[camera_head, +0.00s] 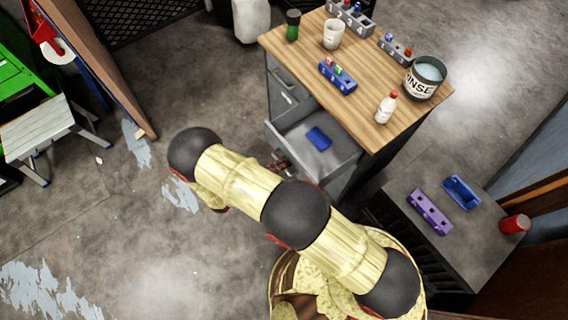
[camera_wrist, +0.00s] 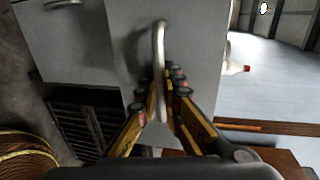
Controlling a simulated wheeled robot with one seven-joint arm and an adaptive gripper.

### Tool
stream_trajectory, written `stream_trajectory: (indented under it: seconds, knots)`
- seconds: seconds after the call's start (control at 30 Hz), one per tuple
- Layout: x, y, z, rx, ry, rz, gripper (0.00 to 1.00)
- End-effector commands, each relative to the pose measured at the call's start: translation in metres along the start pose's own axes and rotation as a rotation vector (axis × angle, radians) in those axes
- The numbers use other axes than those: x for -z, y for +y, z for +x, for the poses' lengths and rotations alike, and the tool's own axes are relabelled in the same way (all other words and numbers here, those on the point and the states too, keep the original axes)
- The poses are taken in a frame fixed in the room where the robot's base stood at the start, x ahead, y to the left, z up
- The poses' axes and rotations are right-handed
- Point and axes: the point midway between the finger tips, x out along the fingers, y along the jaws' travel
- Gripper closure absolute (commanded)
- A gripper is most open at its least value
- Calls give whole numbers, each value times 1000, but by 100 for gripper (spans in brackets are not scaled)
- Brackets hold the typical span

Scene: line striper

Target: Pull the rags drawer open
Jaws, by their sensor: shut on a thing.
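The open drawer (camera_head: 334,150) sticks out of the wood-topped cabinet, with a folded blue rag (camera_head: 319,138) lying inside it. I see no readable label on it. In the wrist view its grey front (camera_wrist: 200,50) fills the middle, with a curved metal handle (camera_wrist: 161,45). My gripper (camera_wrist: 164,92) is shut on this handle, one finger on each side. In the head view my gripper (camera_head: 283,165) is small at the drawer front and partly hidden by my arm.
A second drawer (camera_head: 287,93) beside it is closed. The wooden top (camera_head: 365,65) bears a cup, a white bottle (camera_head: 386,107), a rinse pot (camera_head: 425,77) and racks. A low grey table (camera_head: 470,235) with trays stands at right.

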Motion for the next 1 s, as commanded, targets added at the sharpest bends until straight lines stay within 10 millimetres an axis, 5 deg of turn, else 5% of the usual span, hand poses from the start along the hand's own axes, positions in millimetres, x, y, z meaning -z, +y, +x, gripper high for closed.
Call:
stream_trajectory:
  seconds: [0.17, 0.2, 0.27, 0.63, 1.0]
  knots:
    - [0, 1, 0, -3, -1, 0, 100]
    - [0, 1, 0, -3, -1, 0, 90]
    - [0, 1, 0, -2, -1, 0, 87]
    - [-1, 0, -4, -1, -2, 0, 87]
    - [-1, 1, -68, -2, -5, 3, 87]
